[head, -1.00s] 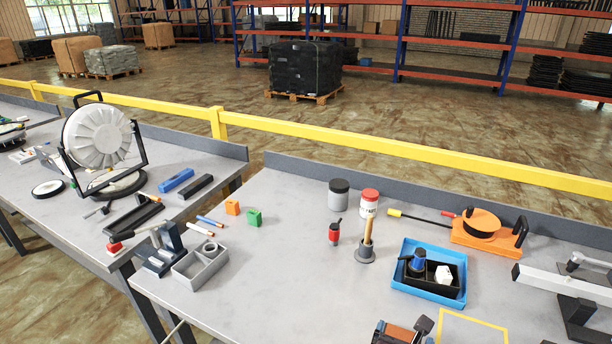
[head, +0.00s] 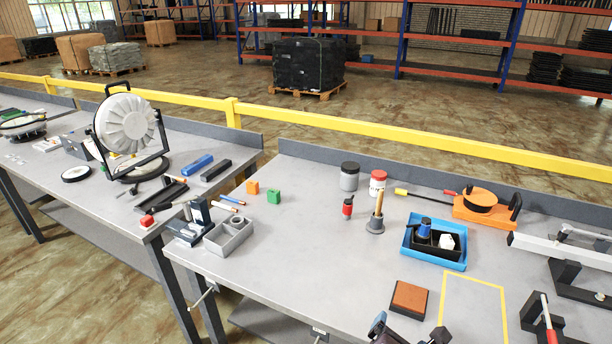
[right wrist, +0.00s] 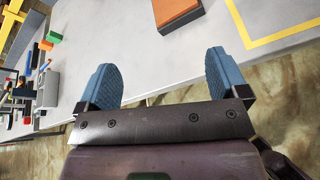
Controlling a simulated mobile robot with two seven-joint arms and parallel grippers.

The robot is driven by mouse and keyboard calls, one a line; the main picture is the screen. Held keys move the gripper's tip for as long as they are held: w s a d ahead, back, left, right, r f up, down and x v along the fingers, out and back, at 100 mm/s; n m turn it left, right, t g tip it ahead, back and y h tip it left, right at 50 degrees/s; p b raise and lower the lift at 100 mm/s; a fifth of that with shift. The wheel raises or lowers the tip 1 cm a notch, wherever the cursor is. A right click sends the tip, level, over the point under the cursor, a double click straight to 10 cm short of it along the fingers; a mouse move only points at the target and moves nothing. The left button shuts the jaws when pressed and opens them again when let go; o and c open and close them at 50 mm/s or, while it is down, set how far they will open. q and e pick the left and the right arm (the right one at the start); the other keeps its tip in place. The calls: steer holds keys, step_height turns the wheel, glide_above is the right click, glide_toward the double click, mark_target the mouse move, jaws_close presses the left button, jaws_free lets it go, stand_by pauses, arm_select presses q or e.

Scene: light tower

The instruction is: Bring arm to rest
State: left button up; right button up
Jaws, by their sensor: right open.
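In the right wrist view my right gripper (right wrist: 161,82) is open, its two blue fingertips wide apart with nothing between them. It hangs near the front edge of the grey workbench (right wrist: 120,45). A sanding-block-like brown block with a dark base (right wrist: 176,10) lies on the bench beyond the fingertips, apart from them. The same brown block shows in the head view (head: 409,299), left of a yellow taped outline. Dark parts, probably of my right arm, show at the bottom edge of the head view. My left gripper is not in view.
A blue tray (head: 436,262), an orange reel tool (head: 485,208), jars and a grey divided box (head: 228,238) stand on the bench. A metal fixture (head: 570,270) is at the right. The bench's middle is clear. A second bench (head: 110,215) stands at the left.

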arm_select(q)
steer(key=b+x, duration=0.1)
steer(key=b, duration=0.2)
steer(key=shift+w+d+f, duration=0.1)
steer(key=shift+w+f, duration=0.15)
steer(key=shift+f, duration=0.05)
arm_select(e)
steer(key=s+d+f+m+y, duration=0.2)
steer(key=s+d+f+m, duration=0.2)
steer(key=m, duration=0.9)
steer(key=s+d+f+m+y, duration=0.2)
steer(key=s+d+f+m, duration=0.2)
steer(key=s+f+m, duration=0.3)
steer(key=s+m, duration=0.3)
steer(key=m, duration=0.2)
steer(key=shift+s+d+f+m+g+y, duration=0.15)
steer(key=shift+d+f+m+g+y, duration=0.1)
steer(key=shift+d+m+g+y, duration=0.15)
